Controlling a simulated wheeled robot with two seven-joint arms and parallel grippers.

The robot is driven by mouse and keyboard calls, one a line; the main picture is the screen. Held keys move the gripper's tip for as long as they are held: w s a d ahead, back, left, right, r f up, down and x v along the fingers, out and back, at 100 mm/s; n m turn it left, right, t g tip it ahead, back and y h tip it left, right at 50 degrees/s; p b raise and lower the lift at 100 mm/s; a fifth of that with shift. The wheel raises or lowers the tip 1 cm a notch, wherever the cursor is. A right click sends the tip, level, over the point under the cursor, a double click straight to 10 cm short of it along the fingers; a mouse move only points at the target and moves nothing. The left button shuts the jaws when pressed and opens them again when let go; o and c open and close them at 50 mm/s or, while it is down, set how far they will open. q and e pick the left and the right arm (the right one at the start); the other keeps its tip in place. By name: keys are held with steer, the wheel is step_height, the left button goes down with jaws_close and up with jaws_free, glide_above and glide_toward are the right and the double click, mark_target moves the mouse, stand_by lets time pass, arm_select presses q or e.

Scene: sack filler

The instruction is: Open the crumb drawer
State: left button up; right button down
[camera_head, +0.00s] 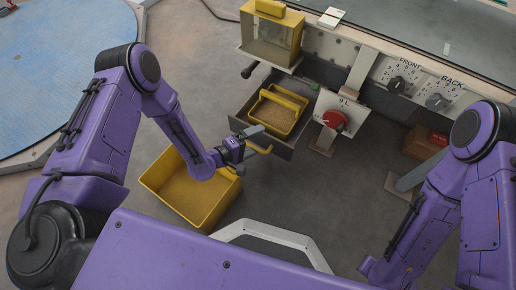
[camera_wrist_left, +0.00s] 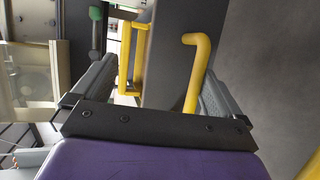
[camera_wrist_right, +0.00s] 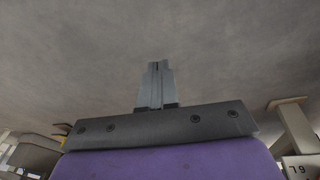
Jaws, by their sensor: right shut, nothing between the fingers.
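The grey crumb drawer (camera_head: 284,152) stands pulled out below the machine, its inside in view with a yellow bin (camera_head: 289,125) of tan crumbs in it. A yellow handle (camera_head: 262,151) is on its front; it also shows in the left wrist view (camera_wrist_left: 197,65). My left gripper (camera_head: 252,147) is at the drawer front. In the left wrist view its fingers (camera_wrist_left: 155,95) are wide apart, with the handle between them, nearer the right finger. I cannot tell whether they touch it. My right gripper (camera_wrist_right: 155,65) is shut and empty over bare floor.
A yellow open bin (camera_head: 165,172) stands on the floor under my left forearm. Right of the drawer is a panel with a red knob (camera_head: 335,120); two black dials (camera_head: 398,84) are farther right. A brown box (camera_head: 424,142) stands at the right. The middle floor is clear.

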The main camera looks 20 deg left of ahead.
arm_select(q)
steer(key=s+d+r+p, duration=0.3)
steer(key=s+r, duration=0.2)
steer(key=r, duration=0.2)
steer(key=shift+s+d+r+h, duration=0.2)
steer(key=shift+d+h, duration=0.15)
steer(key=shift+h, duration=0.05)
steer(key=shift+s+d+r+p, duration=0.2)
steer(key=shift+s+r+p, duration=0.2)
steer(key=shift+s+r, duration=0.3)
steer(key=c, duration=0.9)
steer(key=shift+s, duration=1.15)
steer(key=shift+c, duration=0.2)
arm_select(e)
steer(key=shift+m+t+h, duration=0.5)
steer(key=shift+m+t, duration=0.3)
steer(key=r, duration=0.1)
steer(key=w+r, duration=0.1)
steer(key=r, duration=0.3)
steer(key=shift+w+d+r, duration=0.1)
steer(key=shift+w+d, duration=0.25)
